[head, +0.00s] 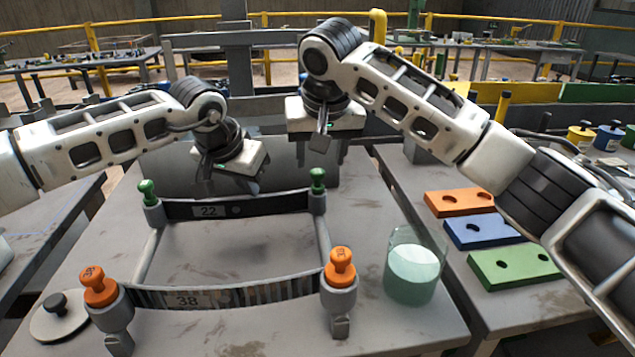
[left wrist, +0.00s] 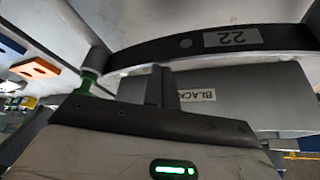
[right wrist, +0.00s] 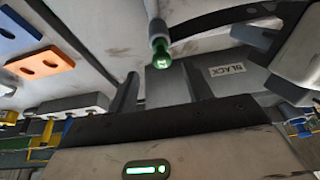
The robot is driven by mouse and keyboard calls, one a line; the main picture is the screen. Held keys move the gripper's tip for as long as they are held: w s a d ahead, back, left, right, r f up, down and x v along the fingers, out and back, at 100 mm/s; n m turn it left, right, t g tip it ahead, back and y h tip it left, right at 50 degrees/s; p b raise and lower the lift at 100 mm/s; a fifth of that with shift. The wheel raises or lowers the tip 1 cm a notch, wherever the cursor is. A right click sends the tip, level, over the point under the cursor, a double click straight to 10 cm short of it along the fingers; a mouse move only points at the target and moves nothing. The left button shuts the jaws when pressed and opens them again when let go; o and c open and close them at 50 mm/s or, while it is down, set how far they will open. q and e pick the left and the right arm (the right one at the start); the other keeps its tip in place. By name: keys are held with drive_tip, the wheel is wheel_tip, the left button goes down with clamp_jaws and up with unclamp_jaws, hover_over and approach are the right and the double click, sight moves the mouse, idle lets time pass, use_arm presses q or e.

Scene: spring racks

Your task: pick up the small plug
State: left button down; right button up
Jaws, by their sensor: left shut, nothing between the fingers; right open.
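Two green plugs stand upright on the far posts of the rack frame, one at the left (head: 148,190) and a smaller-looking one at the right (head: 317,180). Two larger orange plugs stand on the near posts, at left (head: 98,287) and right (head: 340,265). My left gripper (head: 248,187) is shut and empty above the far bar, between the green plugs; its fingers show together in the left wrist view (left wrist: 162,85). My right gripper (head: 321,158) is open behind and above the right green plug. In the right wrist view that plug (right wrist: 161,55) lies between and beyond the open fingertips.
A far black bar marked 22 (head: 208,211) and a near spring bar marked 38 (head: 187,300) span the posts. A glass of pale green liquid (head: 412,285) stands at right. A grey disc with a black knob (head: 58,318) lies at left. Coloured blocks (head: 515,267) lie on the right table.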

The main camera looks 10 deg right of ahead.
sight(318, 171)
drive_tip(key=x, duration=0.5)
drive_tip(key=shift+w+a+f, duration=0.1)
drive_tip(key=shift+a+f, duration=0.05)
drive_tip(key=shift+f, duration=0.05)
clamp_jaws()
